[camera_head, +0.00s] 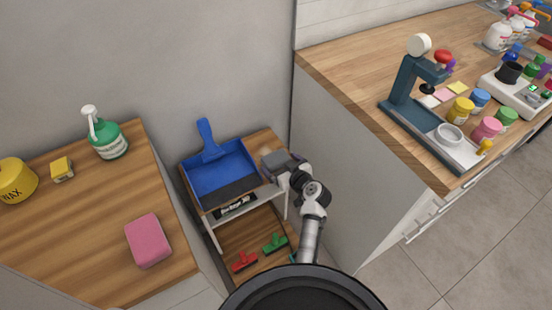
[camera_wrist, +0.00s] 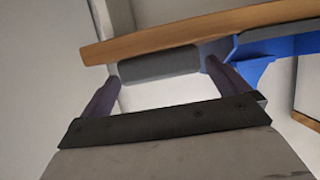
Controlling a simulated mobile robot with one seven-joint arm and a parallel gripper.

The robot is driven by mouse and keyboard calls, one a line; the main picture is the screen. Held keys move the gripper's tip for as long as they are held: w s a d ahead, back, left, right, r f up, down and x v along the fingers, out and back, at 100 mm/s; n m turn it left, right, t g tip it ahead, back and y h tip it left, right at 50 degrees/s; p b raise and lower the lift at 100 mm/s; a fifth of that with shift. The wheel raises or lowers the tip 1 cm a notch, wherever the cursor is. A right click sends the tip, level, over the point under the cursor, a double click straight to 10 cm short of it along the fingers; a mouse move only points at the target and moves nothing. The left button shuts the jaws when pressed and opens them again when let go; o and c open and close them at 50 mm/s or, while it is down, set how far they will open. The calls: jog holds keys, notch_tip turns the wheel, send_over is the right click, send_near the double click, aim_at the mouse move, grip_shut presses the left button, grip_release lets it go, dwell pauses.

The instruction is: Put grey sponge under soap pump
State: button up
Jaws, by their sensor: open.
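The grey sponge (camera_head: 274,158) appears at the right end of the small shelf unit's top, partly hidden by my gripper (camera_head: 287,166). In the wrist view the grey sponge (camera_wrist: 160,64) shows as a grey block against the wooden board, between or just beyond the two fingertips. My gripper (camera_wrist: 165,72) is open, one dark finger on each side of the block; contact cannot be made out.
A blue dustpan (camera_head: 220,172) lies on the small shelf beside the sponge. The left counter holds a pink sponge (camera_head: 148,240), a small yellow block (camera_head: 62,168) and a yellow wax tin (camera_head: 14,180). The right cabinet (camera_head: 350,160) stands close to my arm.

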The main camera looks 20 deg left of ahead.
aim_at(278, 160)
jog(key=shift+x, duration=1.35)
jog(key=shift+c, duration=0.3)
jog(key=c, duration=0.8)
notch_tip(278, 160, up, 20)
jog(key=b, duration=0.2)
jog(key=s+d+f+m+t+h, duration=0.1)
jog(key=s+d+f+m+h, duration=0.1)
jog(key=d+f, duration=0.3)
jog(key=s+d+f+m+t+h, duration=0.1)
jog(key=s+d+f+m+h, duration=0.2)
jog(key=f, duration=0.8)
jog(key=s+d+f+m+t+h, duration=0.2)
jog(key=d+f+m+h, duration=0.2)
jog(key=d+f, duration=0.3)
jog(key=shift+s+d+f+h, duration=0.3)
jog(key=shift+s+d+f, duration=0.1)
jog(key=shift+f, duration=0.05)
